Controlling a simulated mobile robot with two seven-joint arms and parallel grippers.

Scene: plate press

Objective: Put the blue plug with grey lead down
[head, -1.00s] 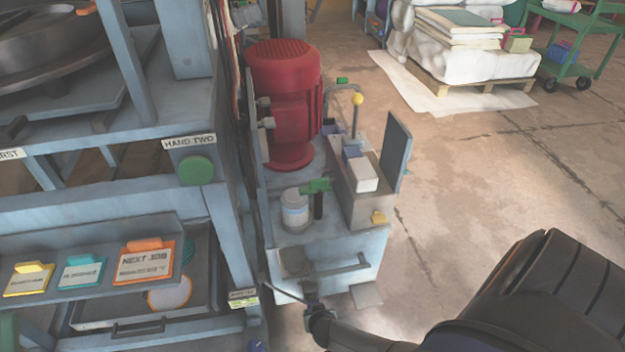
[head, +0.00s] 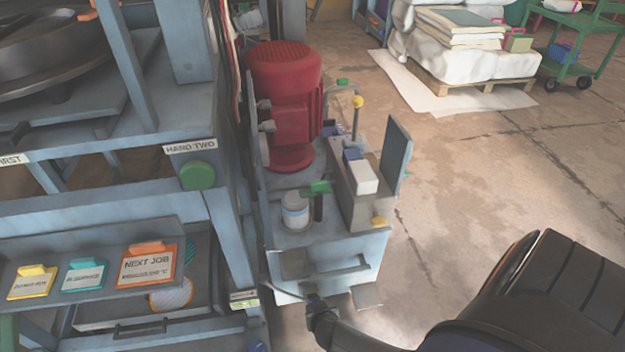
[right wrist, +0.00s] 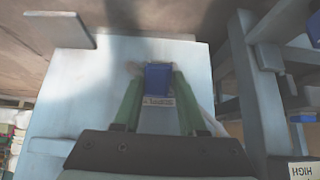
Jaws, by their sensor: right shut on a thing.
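My right gripper (right wrist: 155,98) shows in the right wrist view with two green fingers shut on the blue plug (right wrist: 158,75). In the head view my right gripper (head: 318,303) is small and dark, in front of the lower front of the pale blue cabinet (head: 345,245). The plug is not clear there. A thin dark lead seems to run left from the gripper towards the press frame. My left gripper is out of view.
The press frame (head: 225,235) stands close on the left, with a green button (head: 196,175) and an open drawer (head: 130,325). A red motor (head: 287,105), a white tin (head: 296,212) and a grey box (head: 362,190) stand on the cabinet.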

